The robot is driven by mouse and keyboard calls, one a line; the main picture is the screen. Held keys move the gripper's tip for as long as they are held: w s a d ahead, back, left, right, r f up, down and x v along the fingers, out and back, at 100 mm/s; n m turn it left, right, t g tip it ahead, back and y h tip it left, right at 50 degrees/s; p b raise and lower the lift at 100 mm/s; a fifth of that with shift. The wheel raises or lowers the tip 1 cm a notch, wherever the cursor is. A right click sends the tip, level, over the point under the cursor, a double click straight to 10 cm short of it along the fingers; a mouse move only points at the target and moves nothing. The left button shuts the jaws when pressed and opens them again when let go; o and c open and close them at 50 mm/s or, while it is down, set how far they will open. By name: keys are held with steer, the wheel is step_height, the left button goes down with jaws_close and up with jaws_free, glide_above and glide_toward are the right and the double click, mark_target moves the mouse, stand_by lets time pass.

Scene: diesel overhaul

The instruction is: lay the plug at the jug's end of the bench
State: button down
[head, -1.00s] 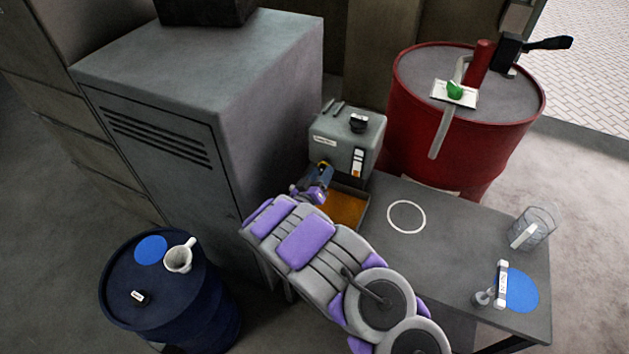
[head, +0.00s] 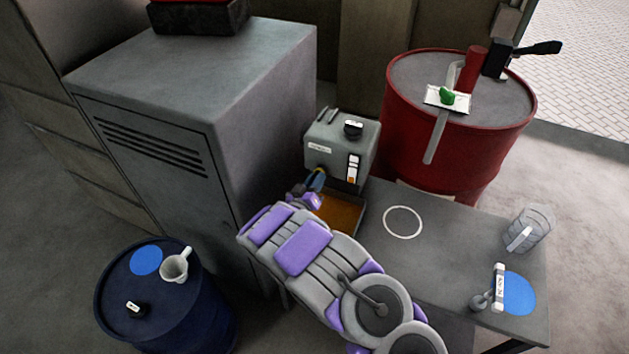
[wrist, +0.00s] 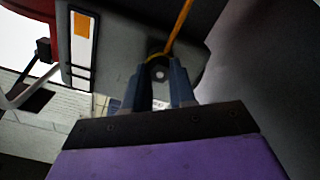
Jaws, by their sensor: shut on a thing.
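My gripper (head: 315,182) is at the lower front of the grey tank (head: 340,146), above the tray. In the wrist view its two blue-grey fingers (wrist: 159,90) are shut on the plug (wrist: 159,73), a small grey piece with a hex-like face and a yellow edge around it. The plug is close to the tank's face; whether it touches is unclear. In the head view my gripper hides the plug. The clear jug (head: 540,222) stands at the right end of the grey bench (head: 440,250).
A tray of amber liquid (head: 340,214) lies below the tank; a thin orange streak (wrist: 180,27) shows beside the plug. The bench has a white ring (head: 403,222), a blue disc (head: 519,293) and a white labelled piece (head: 499,288). A red drum (head: 450,150) stands behind.

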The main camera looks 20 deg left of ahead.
steer(key=shift+s+a+f, duration=0.1)
steer(key=shift+s+a+p, duration=0.1)
steer(key=shift+s+p, duration=0.85)
steer(key=s+p, duration=0.2)
steer(key=s, duration=0.1)
steer(key=shift+a, duration=0.1)
